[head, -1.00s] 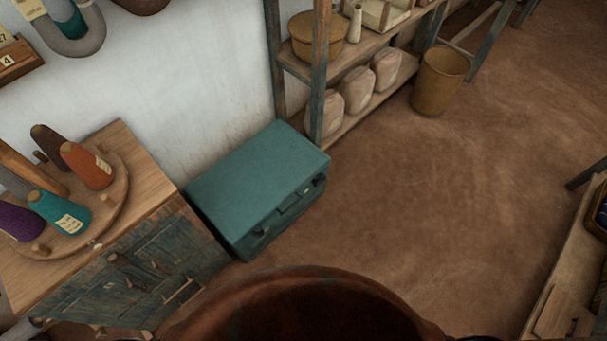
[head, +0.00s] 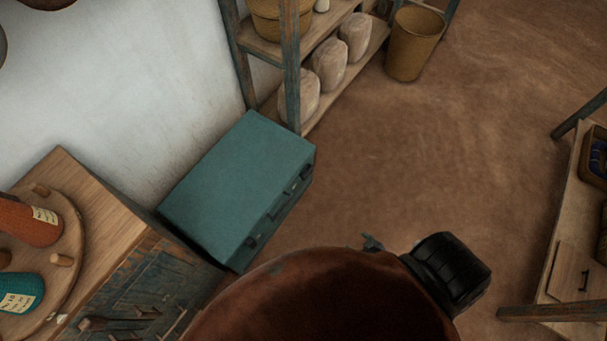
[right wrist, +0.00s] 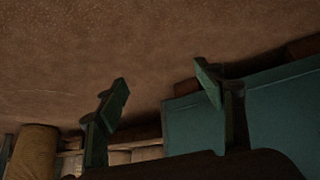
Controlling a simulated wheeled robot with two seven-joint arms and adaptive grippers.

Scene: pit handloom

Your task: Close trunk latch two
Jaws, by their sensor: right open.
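The teal trunk (head: 238,180) stands on the floor against the white wall, with its lid down. Its front face shows a dark latch near the left end (head: 251,241), a handle in the middle and another latch near the right end (head: 305,172). I cannot tell which is latch two, nor whether either is shut. My right gripper (head: 372,243) shows only a small tip, in front of and right of the trunk, apart from it. In the right wrist view my right gripper (right wrist: 162,95) is open and empty, with the trunk (right wrist: 280,115) at the right. My left gripper is not in view.
A wooden cabinet (head: 110,215) with yarn cones on top stands close left of the trunk. A shelf post (head: 290,70) rises behind its right end. A bin (head: 413,45) stands farther back. The brown floor right of the trunk is open up to a bench (head: 570,215).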

